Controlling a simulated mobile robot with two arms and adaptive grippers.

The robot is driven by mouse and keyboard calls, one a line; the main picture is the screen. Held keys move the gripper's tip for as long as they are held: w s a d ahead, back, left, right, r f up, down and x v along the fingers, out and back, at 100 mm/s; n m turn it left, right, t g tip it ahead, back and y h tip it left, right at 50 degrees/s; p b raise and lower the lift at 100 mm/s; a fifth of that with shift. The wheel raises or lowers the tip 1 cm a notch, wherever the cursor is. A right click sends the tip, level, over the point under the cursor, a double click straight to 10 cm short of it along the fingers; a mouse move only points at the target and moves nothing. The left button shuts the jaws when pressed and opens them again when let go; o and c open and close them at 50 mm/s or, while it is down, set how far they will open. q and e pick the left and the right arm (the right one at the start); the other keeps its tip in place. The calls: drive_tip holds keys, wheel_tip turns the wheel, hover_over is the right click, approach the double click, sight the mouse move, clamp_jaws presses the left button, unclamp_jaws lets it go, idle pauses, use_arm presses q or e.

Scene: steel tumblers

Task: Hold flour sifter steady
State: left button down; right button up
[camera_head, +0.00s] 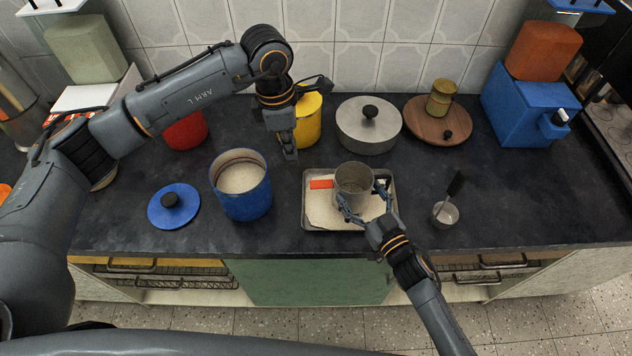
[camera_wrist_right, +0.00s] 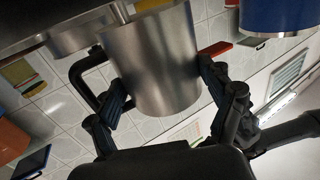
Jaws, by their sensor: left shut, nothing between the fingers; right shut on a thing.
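The flour sifter (camera_head: 353,179) is a steel cup with a dark handle and stands upright over a metal tray (camera_head: 307,222) lined with pale flour or paper. My right gripper (camera_head: 364,207) is shut on the sifter, one finger on each side of its wall. In the right wrist view the sifter (camera_wrist_right: 152,62) fills the space between the fingers (camera_wrist_right: 160,92), its black handle at the left. A red-orange piece (camera_head: 321,184) shows at the sifter's left. My left gripper (camera_head: 290,153) is shut and empty, pointing down above the counter behind the tray.
An open blue canister (camera_head: 243,196) of flour stands left of the tray, its blue lid (camera_head: 174,206) beside it. A small measuring cup (camera_head: 446,213) lies to the right. A steel pot (camera_head: 368,130), yellow canister (camera_head: 309,125) and wooden board (camera_head: 424,125) stand behind.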

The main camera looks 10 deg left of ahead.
idle(0.3)
drive_tip(key=o, duration=1.3)
